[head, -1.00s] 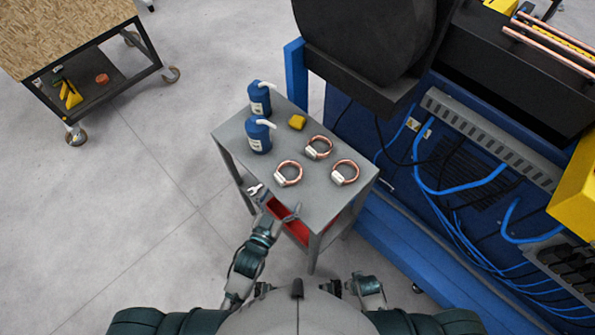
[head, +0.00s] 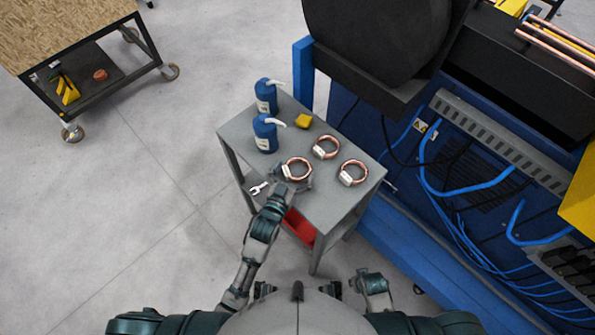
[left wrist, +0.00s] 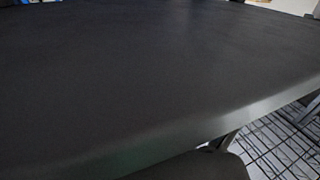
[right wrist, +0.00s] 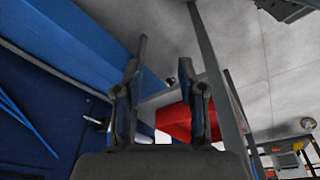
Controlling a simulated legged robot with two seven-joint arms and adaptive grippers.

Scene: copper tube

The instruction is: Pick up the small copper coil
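Three small copper coils with white tags lie on a grey table (head: 240,130): a near-left coil (head: 298,160), a back coil (head: 327,138) and a right coil (head: 354,163). My left gripper (head: 292,177) is at the near-left coil, with its fingers spread to either side of it; contact cannot be told. In the left wrist view a dark surface fills most of the picture and no coil shows. My right gripper (right wrist: 165,100) is open and empty, low beside the table, with a red bin (right wrist: 175,122) beyond its fingers.
Two blue bottles (head: 266,97) (head: 264,137) and a yellow object (head: 303,121) stand behind the coils. A wrench (head: 258,188) lies at the table's left edge. A blue machine frame (head: 400,222) is close on the right. Open floor lies to the left.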

